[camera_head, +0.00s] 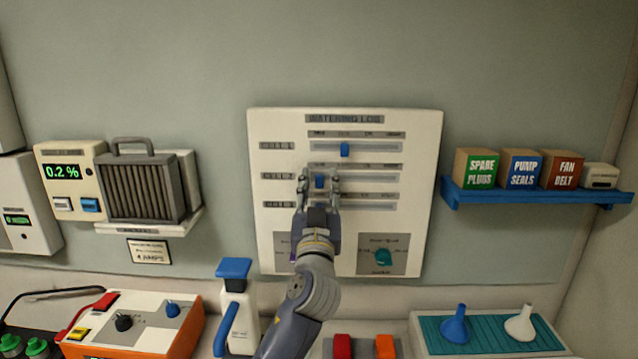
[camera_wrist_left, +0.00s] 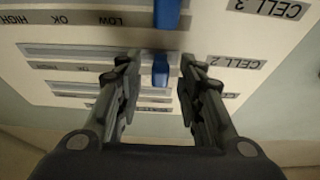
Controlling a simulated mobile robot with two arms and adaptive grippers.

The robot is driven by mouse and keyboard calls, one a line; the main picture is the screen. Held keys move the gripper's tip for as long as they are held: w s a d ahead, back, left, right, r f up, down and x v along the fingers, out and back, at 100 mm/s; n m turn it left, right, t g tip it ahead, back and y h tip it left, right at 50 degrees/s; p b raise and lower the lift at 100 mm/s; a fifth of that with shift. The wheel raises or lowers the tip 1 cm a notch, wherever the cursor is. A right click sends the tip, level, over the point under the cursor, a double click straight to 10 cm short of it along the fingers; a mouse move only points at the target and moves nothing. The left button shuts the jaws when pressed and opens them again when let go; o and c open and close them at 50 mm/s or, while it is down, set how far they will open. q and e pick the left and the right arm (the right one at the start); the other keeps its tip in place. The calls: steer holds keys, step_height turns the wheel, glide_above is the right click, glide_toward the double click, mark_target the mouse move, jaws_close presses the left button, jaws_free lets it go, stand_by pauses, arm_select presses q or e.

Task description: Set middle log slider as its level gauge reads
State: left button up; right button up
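The watering log panel (camera_head: 425,150) hangs on the back wall with three slider rows. In the head view the top row's blue knob (camera_head: 344,150) sits left of its track's middle. The middle log slider's blue knob (camera_head: 319,182) is near the left end of its track. My left gripper (camera_head: 319,177) is open, one finger on each side of this knob. In the left wrist view, upside down, the middle knob (camera_wrist_left: 160,71) stands between the fingers with gaps on both sides. The CELL 3 knob (camera_wrist_left: 167,13) shows nearer. I cannot make out the level gauge. My right gripper is not in view.
A blue wall shelf (camera_head: 545,196) with boxes is right of the panel. A grey ribbed unit (camera_head: 140,187) hangs left. Below stand a white bottle (camera_head: 243,315) with a blue cap, an orange box (camera_head: 190,335) and a teal tray (camera_head: 485,338) with funnels.

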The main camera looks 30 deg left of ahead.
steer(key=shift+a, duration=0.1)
arm_select(q)
jaws_close()
steer(key=shift+w+d+f+b, duration=0.15)
steer(key=shift+w+d+b, duration=0.05)
steer(key=shift+b, duration=0.15)
steer(key=w+d+b, duration=0.1)
steer(key=d, duration=0.1)
steer(key=w+d+b, duration=0.2)
steer(key=d, duration=0.1)
steer(key=w+d+b, duration=0.1)
steer(key=d+b, duration=0.1)
steer(key=d, duration=0.1)
steer(key=shift+w+f, duration=0.1)
steer(key=shift+w, duration=0.3)
steer(key=shift+w+d+b, duration=0.1)
steer(key=shift+b, duration=0.2)
steer(key=shift+r, duration=0.2)
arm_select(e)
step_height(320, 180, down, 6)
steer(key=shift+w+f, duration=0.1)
arm_select(q)
jaws_free()
